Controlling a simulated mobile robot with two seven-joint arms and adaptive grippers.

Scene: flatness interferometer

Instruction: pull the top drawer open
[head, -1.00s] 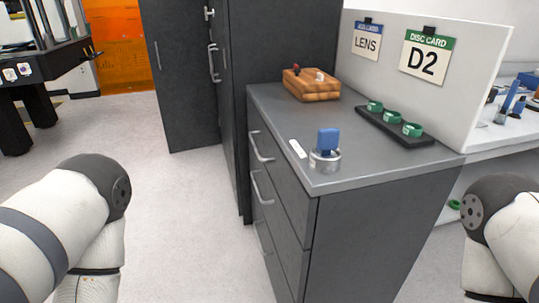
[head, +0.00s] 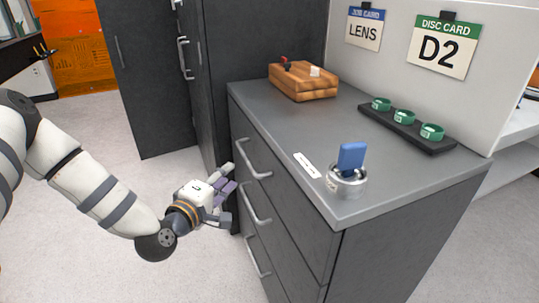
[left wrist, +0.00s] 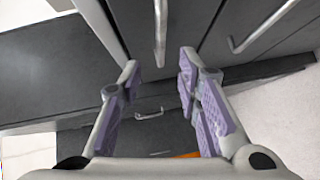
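The top drawer (head: 285,195) is the uppermost of several in the dark grey cabinet, and it looks shut. Its silver bar handle (head: 252,172) is on the front. My left gripper (head: 230,190) is open and empty, just left of the drawer fronts and close to the top handle, apart from it. In the left wrist view its purple-padded fingers (left wrist: 158,65) are spread. A handle bar (left wrist: 160,32) that looks like the top drawer's lies ahead between the fingertips, and another handle (left wrist: 265,25) is to the right. My right gripper is not in view.
On the cabinet top are a metal ring with a blue block (head: 350,160), a white label (head: 307,165), a wooden block (head: 303,82) and a black tray (head: 408,130) with green rings. A tall dark cabinet (head: 150,80) stands behind. Floor at the left is clear.

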